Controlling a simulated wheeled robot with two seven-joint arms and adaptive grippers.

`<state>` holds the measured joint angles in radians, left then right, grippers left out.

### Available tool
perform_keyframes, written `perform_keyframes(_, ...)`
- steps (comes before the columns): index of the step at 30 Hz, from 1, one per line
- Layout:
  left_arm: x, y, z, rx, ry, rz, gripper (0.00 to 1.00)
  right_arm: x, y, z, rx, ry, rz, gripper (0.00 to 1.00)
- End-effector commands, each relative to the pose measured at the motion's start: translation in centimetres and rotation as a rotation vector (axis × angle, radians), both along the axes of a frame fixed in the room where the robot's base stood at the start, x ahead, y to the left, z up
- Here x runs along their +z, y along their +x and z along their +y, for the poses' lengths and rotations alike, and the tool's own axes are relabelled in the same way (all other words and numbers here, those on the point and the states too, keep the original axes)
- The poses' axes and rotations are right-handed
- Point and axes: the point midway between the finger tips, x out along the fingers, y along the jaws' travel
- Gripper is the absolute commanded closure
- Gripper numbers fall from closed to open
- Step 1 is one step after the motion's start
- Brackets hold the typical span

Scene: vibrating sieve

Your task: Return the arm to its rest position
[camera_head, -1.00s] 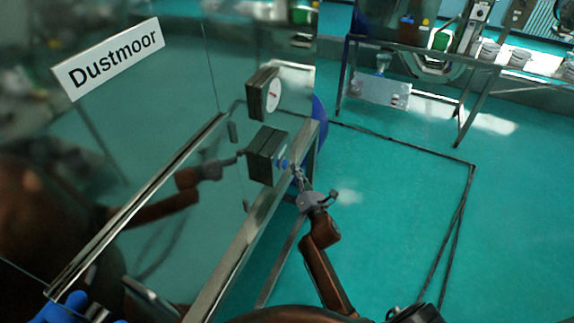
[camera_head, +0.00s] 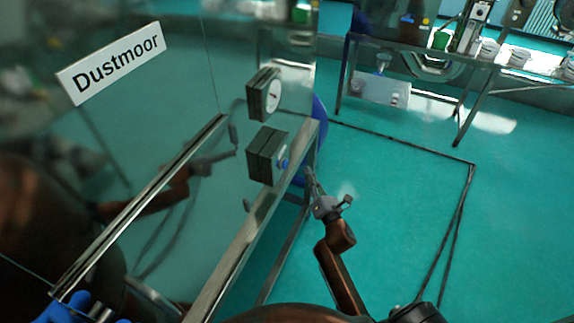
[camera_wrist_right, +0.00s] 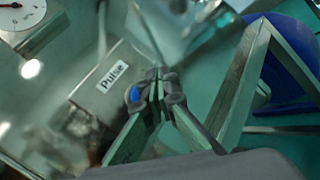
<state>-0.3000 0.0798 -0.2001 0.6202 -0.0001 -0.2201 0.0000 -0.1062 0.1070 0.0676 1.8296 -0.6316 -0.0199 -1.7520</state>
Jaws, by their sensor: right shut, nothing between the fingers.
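My right arm comes up from the bottom of the head view. Its gripper (camera_head: 309,174) is shut and empty, just right of the dark control box (camera_head: 264,158) on the glass-like machine panel. In the head view a gap shows between the fingertips and the blue button (camera_head: 285,163) on that box. In the right wrist view the closed fingertips (camera_wrist_right: 158,84) overlap the box labelled "Pulse" (camera_wrist_right: 112,76) and its blue button (camera_wrist_right: 134,94). My left gripper is not in view.
A dial gauge (camera_head: 272,95) sits above the control box. The machine's metal frame rail (camera_head: 240,250) runs close to the left of my right arm. Open green floor (camera_head: 400,220) lies to the right. A bench (camera_head: 440,62) with equipment stands farther back.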

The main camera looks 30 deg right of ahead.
Motion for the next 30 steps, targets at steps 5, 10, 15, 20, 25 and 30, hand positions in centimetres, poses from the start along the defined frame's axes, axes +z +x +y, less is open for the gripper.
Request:
perform_keyframes(5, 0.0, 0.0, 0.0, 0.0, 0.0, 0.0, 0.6, 0.0, 0.0, 0.0, 0.0, 0.0, 0.0, 1.0)
perform_keyframes(10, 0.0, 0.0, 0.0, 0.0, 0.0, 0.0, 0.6, 0.0, 0.0, 0.0, 0.0, 0.0, 0.0, 1.0)
perform_keyframes(15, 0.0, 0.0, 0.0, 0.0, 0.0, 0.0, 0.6, -0.2, 0.0, 0.0, 0.0, 0.004, 0.002, 1.0)
perform_keyframes(20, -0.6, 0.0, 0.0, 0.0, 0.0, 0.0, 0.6, -4.6, 0.2, -0.1, 0.007, 0.101, 0.061, 1.0)
perform_keyframes(25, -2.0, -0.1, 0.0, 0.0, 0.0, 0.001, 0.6, -16.0, -0.3, 0.0, 0.001, 0.365, 0.207, 1.0)
perform_keyframes(30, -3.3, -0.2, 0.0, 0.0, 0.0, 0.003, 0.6, -28.3, -2.8, 0.3, -0.053, 0.661, 0.36, 1.0)
